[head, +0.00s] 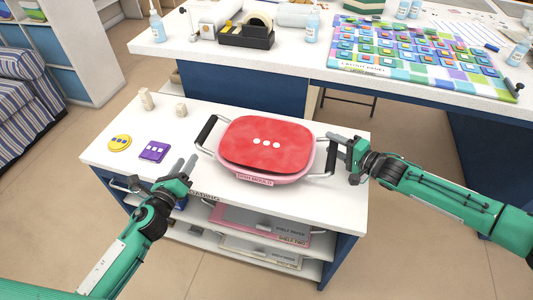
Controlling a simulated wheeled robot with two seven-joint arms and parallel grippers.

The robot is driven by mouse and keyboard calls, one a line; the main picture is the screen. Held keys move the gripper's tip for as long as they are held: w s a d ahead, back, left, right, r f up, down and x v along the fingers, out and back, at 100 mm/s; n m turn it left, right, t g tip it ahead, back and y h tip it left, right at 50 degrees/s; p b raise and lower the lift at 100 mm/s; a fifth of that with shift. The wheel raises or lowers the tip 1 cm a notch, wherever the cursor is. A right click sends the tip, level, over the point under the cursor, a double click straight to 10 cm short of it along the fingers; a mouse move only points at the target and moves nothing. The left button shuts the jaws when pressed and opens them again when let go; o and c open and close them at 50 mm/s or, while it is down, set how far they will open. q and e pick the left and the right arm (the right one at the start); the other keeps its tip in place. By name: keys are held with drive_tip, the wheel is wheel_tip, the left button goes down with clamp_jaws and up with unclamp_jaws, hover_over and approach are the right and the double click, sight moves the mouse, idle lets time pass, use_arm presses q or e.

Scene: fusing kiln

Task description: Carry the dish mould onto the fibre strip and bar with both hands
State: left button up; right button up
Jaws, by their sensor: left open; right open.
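The dish mould (299,168) is a pink oval dish with a labelled front and a red slab with three pale dots on top. It sits on the white worktop, with a dark-gripped handle (207,132) at its left and another handle (331,160) at its right. My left gripper (185,164) is open and empty, to the left of the mould and apart from the left handle, near the worktop's front. My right gripper (339,152) is open at the right handle; I cannot tell whether it touches. I cannot make out the fibre strip and bar.
A yellow disc (119,142), a purple square (154,151) and two small pale posts (147,98) (181,109) stand on the worktop's left. Shelves (265,224) lie below. A second table (290,57) behind holds a tape dispenser (247,36), bottles and a colourful panel (415,55).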

use_arm(q)
drive_tip(key=shift+s, duration=0.15)
use_arm(e)
drive_tip(key=v, duration=1.2)
drive_tip(key=shift+f, duration=0.1)
